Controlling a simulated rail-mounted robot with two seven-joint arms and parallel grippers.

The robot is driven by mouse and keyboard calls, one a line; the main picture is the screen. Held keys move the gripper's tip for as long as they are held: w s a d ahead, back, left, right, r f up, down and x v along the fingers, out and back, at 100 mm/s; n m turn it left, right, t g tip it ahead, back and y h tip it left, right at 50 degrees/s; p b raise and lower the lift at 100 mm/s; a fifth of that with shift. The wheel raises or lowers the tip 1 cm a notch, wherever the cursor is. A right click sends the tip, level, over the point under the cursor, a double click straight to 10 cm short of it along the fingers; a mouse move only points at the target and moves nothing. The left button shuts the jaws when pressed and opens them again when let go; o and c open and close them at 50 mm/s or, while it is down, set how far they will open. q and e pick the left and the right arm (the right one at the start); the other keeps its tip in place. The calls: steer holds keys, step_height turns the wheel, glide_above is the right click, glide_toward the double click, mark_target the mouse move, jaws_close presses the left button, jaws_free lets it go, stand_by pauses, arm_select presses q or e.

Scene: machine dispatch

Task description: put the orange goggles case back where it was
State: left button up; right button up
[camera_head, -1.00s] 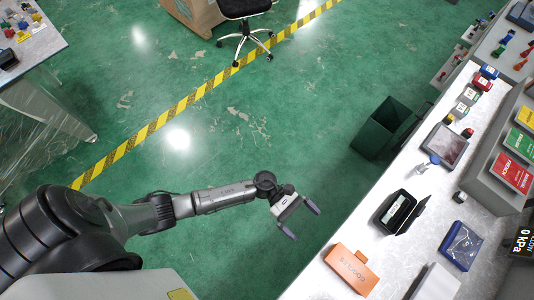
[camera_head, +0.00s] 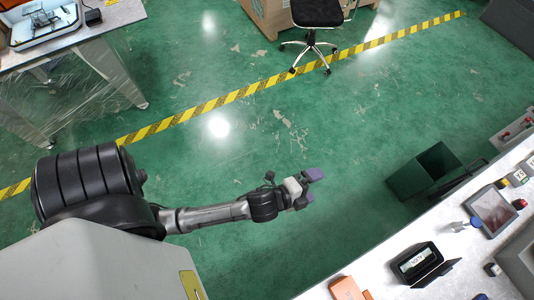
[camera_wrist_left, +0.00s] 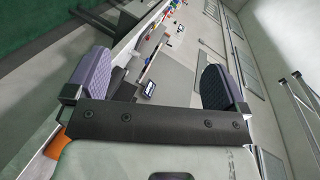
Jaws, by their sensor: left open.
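The orange goggles case (camera_head: 346,289) lies on the white bench (camera_head: 383,271) at the bottom edge of the head view, partly cut off. My left gripper (camera_head: 313,188) is open and empty. It is over the green floor, left of the bench and apart from the case. In the left wrist view its two purple-padded fingers (camera_wrist_left: 157,85) stand wide apart with nothing between them. A small orange patch shows at the lower left of that view, too little to identify. My right gripper is not in view.
An open black case (camera_head: 417,262) and a tablet-like screen (camera_head: 492,212) are on the bench. A dark green bin (camera_head: 424,172) stands on the floor beside it. A chair (camera_head: 317,14) and another table (camera_head: 72,30) are at the back. The floor between is clear.

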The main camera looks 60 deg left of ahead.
arm_select(q)
steer(key=s+a+f+n+g, duration=0.1)
steer(key=s+n+g, duration=0.4)
steer(key=s, duration=0.4)
steer(key=s+a+f+n+g, duration=0.1)
steer(key=s+a+n+g, duration=0.1)
steer(key=s+n+g, duration=0.4)
steer(key=s+n, duration=0.2)
steer(key=s, duration=0.1)
steer(key=shift+s+a+n+y, duration=0.2)
steer(key=shift+a+n+y, duration=0.1)
steer(key=shift+y, duration=0.1)
